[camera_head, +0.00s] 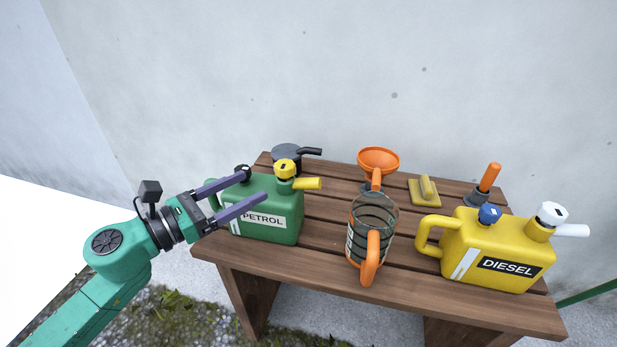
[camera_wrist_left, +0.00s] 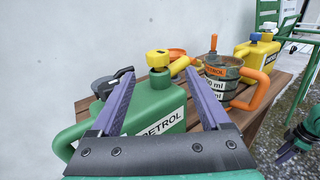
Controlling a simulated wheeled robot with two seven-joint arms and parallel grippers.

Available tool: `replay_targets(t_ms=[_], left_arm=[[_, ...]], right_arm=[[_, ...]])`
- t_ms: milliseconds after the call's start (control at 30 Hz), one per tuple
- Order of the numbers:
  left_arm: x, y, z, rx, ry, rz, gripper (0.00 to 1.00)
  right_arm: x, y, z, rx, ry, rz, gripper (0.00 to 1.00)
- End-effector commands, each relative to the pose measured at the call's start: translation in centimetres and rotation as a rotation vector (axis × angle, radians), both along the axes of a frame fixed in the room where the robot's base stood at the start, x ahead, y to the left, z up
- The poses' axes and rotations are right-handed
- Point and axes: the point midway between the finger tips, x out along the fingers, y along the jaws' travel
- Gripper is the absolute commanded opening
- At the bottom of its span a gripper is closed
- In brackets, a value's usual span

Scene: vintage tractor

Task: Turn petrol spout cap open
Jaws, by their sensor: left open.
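The green petrol can (camera_head: 262,195) stands on the left end of the bench. Its yellow spout cap (camera_head: 285,168) sits on the can's right top, with a yellow spout (camera_head: 307,183) pointing right. A black cap (camera_head: 242,170) shows at the can's left top, partly behind a finger. My left gripper (camera_head: 258,185) is open and empty, its purple fingers reaching over the can from the left. In the left wrist view the yellow spout cap (camera_wrist_left: 158,58) appears between the fingertips, beyond them, with no visible contact. A green part with a purple finger, likely my right gripper (camera_wrist_left: 284,154), shows at the right edge.
A glass measuring jug (camera_head: 372,222) with an orange handle stands right of the can. A yellow diesel can (camera_head: 490,245) stands on the bench's right. A wall rises behind.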

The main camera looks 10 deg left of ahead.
Motion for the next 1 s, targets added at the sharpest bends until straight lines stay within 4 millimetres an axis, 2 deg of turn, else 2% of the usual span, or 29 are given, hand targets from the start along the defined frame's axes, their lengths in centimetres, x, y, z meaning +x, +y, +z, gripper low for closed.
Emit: replay_targets(t_ms=[267, 467, 700, 833, 1000], left_arm=[[4.0, -2.8, 0.3, 0.004, -0.002, 0.004, 0.8], [6.4, -4.5, 0.5, -0.002, -0.001, 0.007, 0.8], [9.5, -6.7, 0.5, -0.008, 0.001, 0.01, 0.8], [10.5, -7.5, 0.3, -0.006, 0.003, 0.009, 0.8], [10.8, -7.9, 0.0, -0.004, 0.005, 0.008, 0.8]], right_arm=[[0.0, 0.0, 0.4, 0.001, 0.0, 0.001, 0.5], [-0.2, -0.2, -1.0, -0.005, 0.005, -0.003, 0.5], [-1.1, -0.9, -4.1, -0.02, 0.014, -0.012, 0.5], [-1.6, -1.2, -5.2, -0.024, 0.015, -0.015, 0.5], [-1.7, -1.3, -5.6, -0.026, 0.014, -0.016, 0.5]])
